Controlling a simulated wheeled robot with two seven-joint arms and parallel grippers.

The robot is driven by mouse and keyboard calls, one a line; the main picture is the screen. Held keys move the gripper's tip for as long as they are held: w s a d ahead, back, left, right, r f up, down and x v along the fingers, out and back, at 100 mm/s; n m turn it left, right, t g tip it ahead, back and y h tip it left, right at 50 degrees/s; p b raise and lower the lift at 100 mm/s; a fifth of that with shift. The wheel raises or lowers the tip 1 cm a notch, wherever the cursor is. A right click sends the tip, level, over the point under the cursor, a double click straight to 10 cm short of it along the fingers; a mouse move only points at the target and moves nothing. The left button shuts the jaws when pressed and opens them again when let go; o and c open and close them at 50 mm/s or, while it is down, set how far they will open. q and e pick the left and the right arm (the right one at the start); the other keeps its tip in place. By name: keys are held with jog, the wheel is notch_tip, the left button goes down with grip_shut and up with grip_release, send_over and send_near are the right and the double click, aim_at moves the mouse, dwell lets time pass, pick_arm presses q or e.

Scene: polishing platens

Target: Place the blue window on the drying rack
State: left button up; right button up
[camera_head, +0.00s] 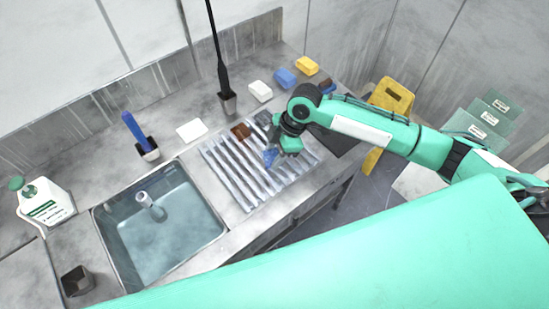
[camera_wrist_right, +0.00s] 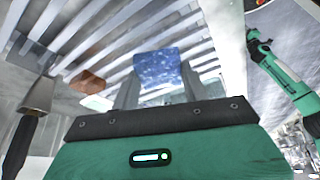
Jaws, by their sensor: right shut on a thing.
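The blue window (camera_head: 270,157) is a small speckled blue piece just over the drying rack. It also shows in the right wrist view (camera_wrist_right: 158,72), upright between the fingers. My right gripper (camera_head: 277,151) is shut on it. The drying rack (camera_head: 232,172) is a row of pale slanted bars on the counter, right of the sink. Its bars also fill the upper part of the right wrist view (camera_wrist_right: 100,45). I cannot tell whether the window touches the bars. My left gripper is not in the head view.
A sink with water (camera_head: 165,235) lies left of the rack. A brown block (camera_head: 241,131) lies at the rack's back edge. White, blue and yellow blocks (camera_head: 284,77) line the back. A dark holder with a black rod (camera_head: 227,100) stands behind the rack. A yellow stool (camera_head: 390,97) stands right.

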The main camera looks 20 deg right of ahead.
notch_tip(320, 180, down, 4)
jog(key=shift+f+p, duration=0.1)
jog(key=shift+p, duration=0.4)
jog(key=shift+f, duration=0.1)
jog(key=shift+f, duration=0.1)
jog(key=o, duration=1)
jog(key=shift+o, duration=0.2)
